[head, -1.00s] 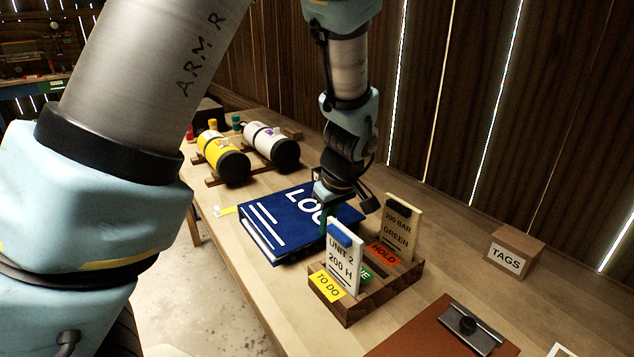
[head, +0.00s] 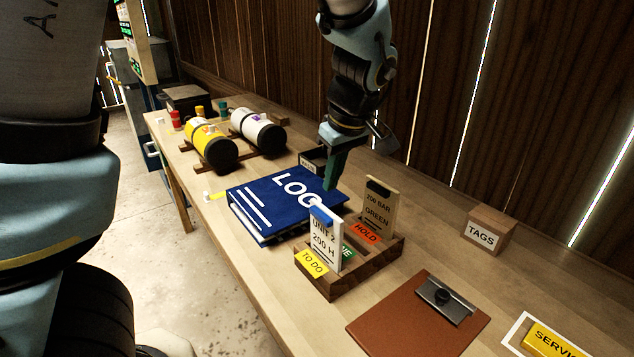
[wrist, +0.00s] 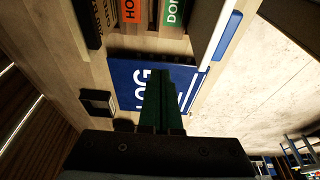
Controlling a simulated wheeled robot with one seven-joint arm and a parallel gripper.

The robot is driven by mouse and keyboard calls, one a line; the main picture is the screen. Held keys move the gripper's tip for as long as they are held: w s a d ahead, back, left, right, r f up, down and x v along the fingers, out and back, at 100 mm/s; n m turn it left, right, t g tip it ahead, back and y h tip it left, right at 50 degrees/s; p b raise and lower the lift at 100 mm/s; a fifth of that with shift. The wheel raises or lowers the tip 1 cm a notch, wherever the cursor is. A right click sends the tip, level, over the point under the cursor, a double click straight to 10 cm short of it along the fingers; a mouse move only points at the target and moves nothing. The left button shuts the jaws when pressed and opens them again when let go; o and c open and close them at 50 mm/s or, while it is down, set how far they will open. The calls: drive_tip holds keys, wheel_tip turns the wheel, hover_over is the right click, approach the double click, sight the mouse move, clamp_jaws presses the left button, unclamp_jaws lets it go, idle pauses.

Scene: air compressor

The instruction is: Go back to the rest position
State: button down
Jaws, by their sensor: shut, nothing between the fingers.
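My gripper (head: 333,170) is shut and empty, with its dark green fingers pointing down above the right part of the blue log book (head: 262,211). In the wrist view the shut green fingers (wrist: 161,100) show in front of the blue log book (wrist: 124,76). The fingers appear apart from the book. My arm reaches in from the top of the head view, and another part of it fills the left side.
A wooden tag rack (head: 345,283) with two upright cards stands just in front of the gripper. Yellow (head: 210,146) and white (head: 258,131) cylinders lie behind the book. A TAGS block (head: 488,232) and brown clipboard (head: 415,320) are to the right. Bench space lies between them.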

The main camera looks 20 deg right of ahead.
drive_tip(key=shift+s+r, duration=0.1)
drive_tip(key=shift+r, duration=0.05)
drive_tip(key=w+a+f+m+g, duration=0.1)
drive_tip(key=w+a, duration=0.3)
drive_tip(key=a, duration=0.5)
drive_tip(key=w+a+f+g, duration=0.1)
drive_tip(key=w+a, duration=0.2)
drive_tip(key=a, duration=0.6)
drive_tip(key=s+a+f+m, duration=0.1)
drive_tip(key=s+a+m, duration=0.1)
drive_tip(key=a, duration=1.3)
drive_tip(key=shift+f+h, duration=0.15)
drive_tip(key=shift+h, duration=0.25)
